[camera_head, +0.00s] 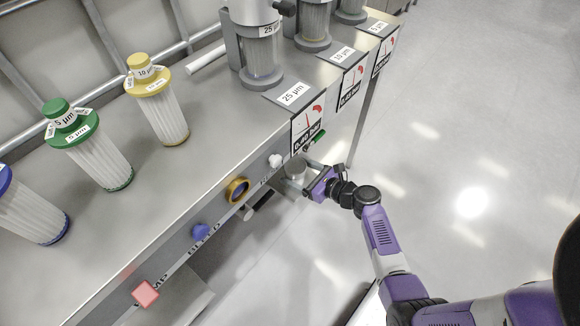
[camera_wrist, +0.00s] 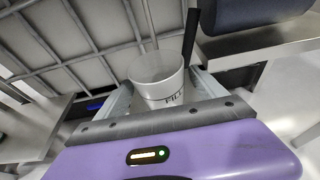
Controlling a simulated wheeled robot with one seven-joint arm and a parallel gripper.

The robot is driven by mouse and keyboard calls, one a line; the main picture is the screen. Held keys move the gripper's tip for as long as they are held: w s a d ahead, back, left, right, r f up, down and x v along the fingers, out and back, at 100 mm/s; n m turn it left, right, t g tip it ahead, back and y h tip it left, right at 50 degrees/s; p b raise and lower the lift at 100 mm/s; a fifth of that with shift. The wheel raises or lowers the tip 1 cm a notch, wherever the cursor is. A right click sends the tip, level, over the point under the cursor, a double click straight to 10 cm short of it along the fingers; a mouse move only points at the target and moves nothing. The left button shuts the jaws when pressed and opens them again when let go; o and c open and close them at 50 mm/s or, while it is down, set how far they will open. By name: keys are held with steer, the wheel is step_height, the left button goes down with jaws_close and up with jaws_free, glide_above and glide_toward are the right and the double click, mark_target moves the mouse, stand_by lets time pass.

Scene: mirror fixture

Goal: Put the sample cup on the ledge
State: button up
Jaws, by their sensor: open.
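The sample cup (camera_wrist: 158,75) is whitish with dark lettering on its side. In the wrist view it stands between the two fingers of my gripper (camera_wrist: 160,98), which is open. I cannot tell whether either finger touches the cup. In the head view my gripper (camera_head: 300,182) is beside the front of the steel bench, below its top, and the cup (camera_head: 296,168) shows small between the fingers. What lies under the cup is hidden. I cannot tell for sure which surface is the ledge.
The steel bench (camera_head: 215,110) bears green (camera_head: 95,150) and yellow (camera_head: 160,105) filter cartridges and several filter housings (camera_head: 262,55). Its front carries a red block (camera_head: 145,293), a blue knob (camera_head: 200,231), a yellow ring (camera_head: 237,190) and a white knob (camera_head: 275,160). Open floor lies right.

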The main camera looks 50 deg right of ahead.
mark_target(303, 176)
steer(key=shift+p+v, duration=0.95)
steer(key=shift+v, duration=3.15)
steer(key=s+a+f+n+g, duration=0.2)
steer(key=s+a+n, duration=0.2)
steer(key=a, duration=0.1)
steer(key=s+a+f+n+g, duration=0.1)
steer(key=s+a+f+n, duration=0.2)
steer(key=a, duration=0.2)
steer(key=s+a+r+n+g+h, duration=0.1)
steer(key=s+a+r+n, duration=0.15)
steer(key=s+n, duration=0.2)
steer(key=s+a+r+n+h, duration=0.1)
steer(key=s+a+r+n, duration=0.15)
steer(key=s+n, duration=0.2)
steer(key=s+a+r+n+t, duration=0.2)
steer(key=s+a+r+n, duration=0.1)
steer(key=r+n, duration=0.6)
steer(key=s+a+r+n+t+y, duration=0.1)
steer(key=a+r+n, duration=0.4)
steer(key=r+n, duration=0.5)
step_height(303, 176, up, 6)
steer(key=shift+s+r+n+t, duration=0.15)
steer(key=shift+s+n+t, duration=0.15)
steer(key=shift+s+t, duration=0.55)
steer(key=shift+s+g, duration=0.15)
steer(key=shift+g, duration=0.1)
